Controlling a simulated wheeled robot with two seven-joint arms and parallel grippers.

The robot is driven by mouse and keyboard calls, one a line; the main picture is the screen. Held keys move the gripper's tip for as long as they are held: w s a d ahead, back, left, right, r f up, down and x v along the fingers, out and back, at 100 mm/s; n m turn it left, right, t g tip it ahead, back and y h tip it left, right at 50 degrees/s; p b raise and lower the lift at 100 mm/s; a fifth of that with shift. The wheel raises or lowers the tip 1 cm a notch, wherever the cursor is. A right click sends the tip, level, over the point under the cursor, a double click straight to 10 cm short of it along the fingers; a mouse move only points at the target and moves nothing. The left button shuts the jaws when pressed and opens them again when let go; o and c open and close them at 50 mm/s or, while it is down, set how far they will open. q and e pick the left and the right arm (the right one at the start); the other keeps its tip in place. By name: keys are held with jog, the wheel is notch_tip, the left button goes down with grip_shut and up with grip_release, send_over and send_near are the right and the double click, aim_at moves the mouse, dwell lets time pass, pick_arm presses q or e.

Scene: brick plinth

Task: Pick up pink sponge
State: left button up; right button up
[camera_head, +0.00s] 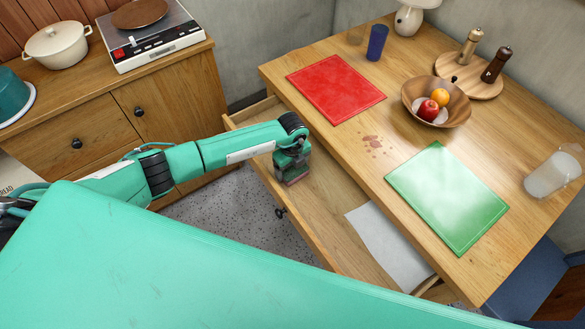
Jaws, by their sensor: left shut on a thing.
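My left gripper (293,172) points down into the open drawer of the wooden table, near the drawer's back left part. It is shut on the pink sponge (292,179), of which only a dull pinkish patch shows between the fingers. The gripper hides most of the sponge, and I cannot tell whether it touches the drawer floor. My right gripper is not in view.
The open drawer (335,205) also holds a white sheet (390,247). On the table are a red mat (335,87), a green mat (447,197), a fruit bowl (411,93), a blue cup (377,42) and a clear jug (552,174). A reddish stain (373,142) lies between the mats.

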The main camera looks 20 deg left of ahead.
aim_at(292, 167)
pick_arm(q)
jog(key=shift+r, duration=0.35)
notch_tip(292, 167, up, 19)
jog(key=b, duration=0.1)
jog(key=shift+o, duration=0.6)
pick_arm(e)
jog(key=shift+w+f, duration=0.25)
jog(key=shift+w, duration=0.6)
pick_arm(q)
jog(key=shift+c, duration=0.4)
